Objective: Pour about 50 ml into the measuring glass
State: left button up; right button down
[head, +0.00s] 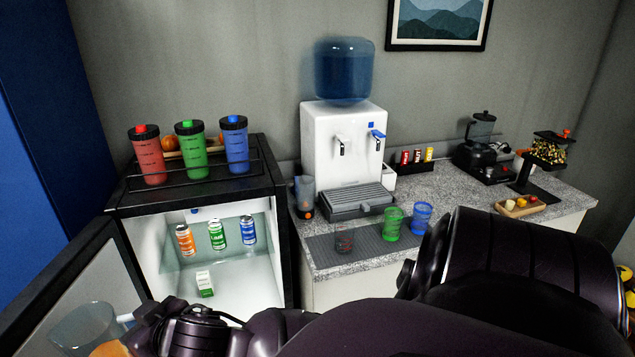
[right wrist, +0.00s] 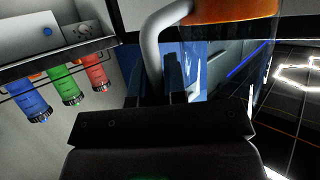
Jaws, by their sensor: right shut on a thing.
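A clear jug (head: 82,326) with a pale handle is at the lower left of the head view, partly cut off by the frame's edge. Orange liquid shows low in it. My right gripper (head: 138,325) is shut on the jug's handle, in front of the open fridge. In the right wrist view the grey-white handle (right wrist: 155,42) rises from between the fingers, beside the orange liquid (right wrist: 235,9). My left gripper is out of view.
A green tumbler (head: 392,223) and a blue tumbler (head: 421,219) stand right of the small glass. A water dispenser (head: 343,133) is behind. The open fridge (head: 160,232) holds cans, with several shaker bottles on top. My right arm covers the counter's front.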

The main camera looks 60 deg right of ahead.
aim_at(344, 229)
jog(key=k+z, duration=0.1)
jog(key=z, duration=0.95)
